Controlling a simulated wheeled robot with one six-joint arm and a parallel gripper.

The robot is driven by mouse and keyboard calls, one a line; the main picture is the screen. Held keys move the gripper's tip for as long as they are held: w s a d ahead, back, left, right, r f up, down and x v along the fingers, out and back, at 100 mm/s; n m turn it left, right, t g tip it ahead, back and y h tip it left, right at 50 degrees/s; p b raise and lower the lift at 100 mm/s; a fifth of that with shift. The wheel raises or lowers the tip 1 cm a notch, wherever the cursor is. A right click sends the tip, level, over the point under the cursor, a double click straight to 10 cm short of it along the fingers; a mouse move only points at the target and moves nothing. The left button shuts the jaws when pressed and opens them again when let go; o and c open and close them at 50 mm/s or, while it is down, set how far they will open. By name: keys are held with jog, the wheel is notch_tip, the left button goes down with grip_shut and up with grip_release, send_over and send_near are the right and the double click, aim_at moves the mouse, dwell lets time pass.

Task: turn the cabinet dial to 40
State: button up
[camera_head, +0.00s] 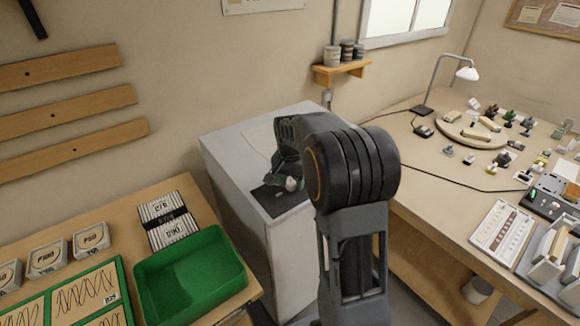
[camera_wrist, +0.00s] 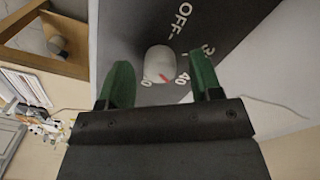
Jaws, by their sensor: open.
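The cabinet (camera_head: 235,150) is pale grey with a dark dial panel (camera_head: 270,200) on its top. The dial is a rounded white knob (camera_head: 291,184) with a red pointer mark. In the wrist view the dial (camera_wrist: 159,62) sits between my gripper's two green fingers, with a gap visible on each side. My gripper (camera_wrist: 160,66) is open. The red mark points between the "40" label and a label ending in "0" that is partly hidden by the left finger. "OFF" and a label starting with "3" also show. In the head view my arm hides part of the cabinet.
The right bench (camera_head: 410,170) holds a lamp (camera_head: 466,73), a round board and many small parts. A small shelf (camera_head: 340,72) with jars hangs on the wall behind.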

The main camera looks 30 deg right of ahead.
aim_at(290, 183)
notch_tip(290, 183, up, 13)
jog(key=shift+a, duration=0.15)
dwell(0.7)
